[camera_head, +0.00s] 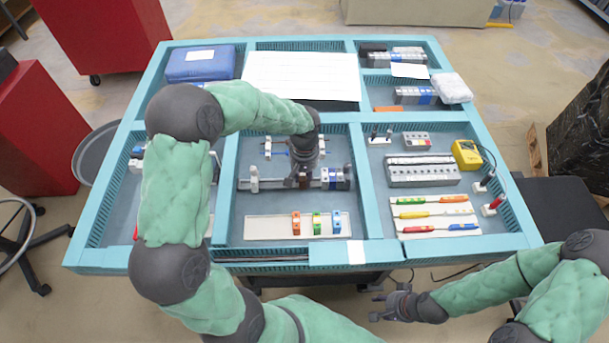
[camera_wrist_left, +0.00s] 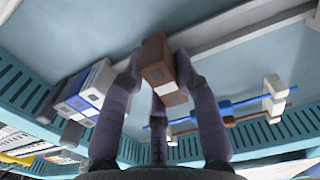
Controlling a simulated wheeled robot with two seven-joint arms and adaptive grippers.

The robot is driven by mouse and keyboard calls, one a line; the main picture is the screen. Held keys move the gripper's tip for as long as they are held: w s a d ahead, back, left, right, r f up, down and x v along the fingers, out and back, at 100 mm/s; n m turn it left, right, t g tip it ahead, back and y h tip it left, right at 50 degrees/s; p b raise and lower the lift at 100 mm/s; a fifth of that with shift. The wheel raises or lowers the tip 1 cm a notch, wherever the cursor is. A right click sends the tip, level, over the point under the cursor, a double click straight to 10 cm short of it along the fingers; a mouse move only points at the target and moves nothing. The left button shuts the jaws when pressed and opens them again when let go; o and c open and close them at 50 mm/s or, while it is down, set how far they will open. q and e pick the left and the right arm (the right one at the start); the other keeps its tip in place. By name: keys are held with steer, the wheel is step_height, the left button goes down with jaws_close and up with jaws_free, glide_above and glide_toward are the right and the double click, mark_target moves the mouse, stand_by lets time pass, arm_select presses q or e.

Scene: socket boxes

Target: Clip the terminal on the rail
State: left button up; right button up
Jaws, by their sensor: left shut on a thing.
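My left gripper (camera_head: 303,170) is shut on a brown terminal (camera_wrist_left: 155,62), with fingers on both sides of it. In the head view the terminal (camera_head: 304,182) is mostly hidden by the gripper, over the middle of the rail (camera_head: 272,184). In the left wrist view the rail (camera_wrist_left: 225,48) runs behind the terminal; I cannot tell whether they touch. Grey and blue terminals (camera_head: 334,178) sit at the rail's right part, also seen in the wrist view (camera_wrist_left: 88,92). A white end piece (camera_head: 254,178) stands at its left. My right gripper (camera_head: 395,301) is empty, fingers apart, outside the tray.
A white strip (camera_head: 268,227) with orange, green and blue terminals (camera_head: 317,222) lies in front of the rail. The teal tray walls (camera_head: 228,190) bound this compartment. Behind the rail are blue and brown rods on white holders (camera_wrist_left: 274,92). Screwdrivers (camera_head: 433,212) lie to the right.

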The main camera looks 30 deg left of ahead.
arm_select(q)
steer(key=shift+s+d+f, duration=0.1)
steer(key=shift+s+f, duration=0.05)
steer(key=shift+f, duration=0.25)
stand_by(0.3)
steer(key=o, duration=1.1)
steer(key=shift+o, duration=0.4)
steer(key=shift+f, duration=0.1)
steer(key=o, duration=0.5)
steer(key=shift+c, duration=0.2)
steer(key=shift+r, duration=0.3)
steer(key=shift+r+p, duration=2.5)
steer(key=shift+r, duration=1.2)
